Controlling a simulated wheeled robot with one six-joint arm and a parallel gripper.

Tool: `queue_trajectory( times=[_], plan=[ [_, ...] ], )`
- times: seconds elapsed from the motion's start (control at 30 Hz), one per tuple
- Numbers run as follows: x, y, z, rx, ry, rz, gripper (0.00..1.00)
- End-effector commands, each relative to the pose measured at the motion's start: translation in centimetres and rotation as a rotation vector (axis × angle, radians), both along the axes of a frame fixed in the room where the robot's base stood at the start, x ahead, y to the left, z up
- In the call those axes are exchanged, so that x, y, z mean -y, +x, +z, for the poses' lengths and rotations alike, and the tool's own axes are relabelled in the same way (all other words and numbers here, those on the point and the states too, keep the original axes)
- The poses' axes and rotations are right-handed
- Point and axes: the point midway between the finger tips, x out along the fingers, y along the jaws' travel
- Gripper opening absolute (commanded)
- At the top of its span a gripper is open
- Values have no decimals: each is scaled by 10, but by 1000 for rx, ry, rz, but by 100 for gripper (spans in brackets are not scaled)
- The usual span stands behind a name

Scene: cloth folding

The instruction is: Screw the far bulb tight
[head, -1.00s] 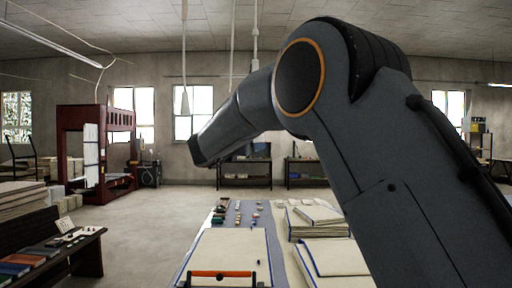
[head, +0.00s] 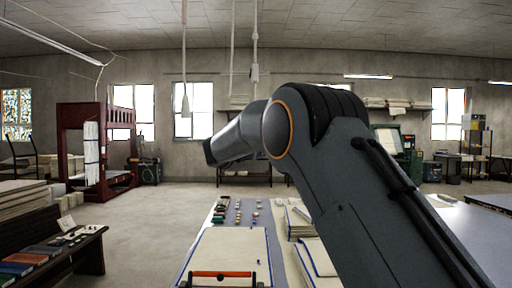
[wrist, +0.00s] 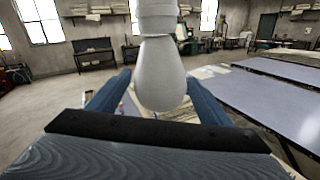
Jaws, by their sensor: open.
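In the wrist view a pale bulb (wrist: 162,78) hangs neck-up below a light grey socket (wrist: 157,18). My gripper (wrist: 158,78) is open, with one dark blue finger on each side of the bulb. I cannot tell whether either finger touches it, or how far the bulb is screwed in. In the head view one pale bulb (head: 185,104) hangs on a cord at the left. Another hanging fitting (head: 254,72) shows just above my arm. My gripper cannot be made out in the head view. I cannot tell which hanging fitting is the one in the wrist view.
A long table (head: 203,233) with boards and small items lies below my arm. Stacks of boards (head: 297,222) stand on its right side. A dark red press (head: 105,150) stands at the left. A bench with books (head: 78,257) is at the lower left. Floor between is clear.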

Motion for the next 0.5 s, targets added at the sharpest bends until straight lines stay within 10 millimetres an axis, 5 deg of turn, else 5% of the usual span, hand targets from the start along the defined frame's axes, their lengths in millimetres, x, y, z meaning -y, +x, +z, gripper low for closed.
queue_trajectory(
  times=[0.1, 0.3, 0.5],
  plan=[
    [0, 0, 0, 0, 0, 0, 70],
    [0, 0, 0, 0, 0, 0, 36],
    [0, 0, -1, 0, 0, 5, 34]
  ],
)
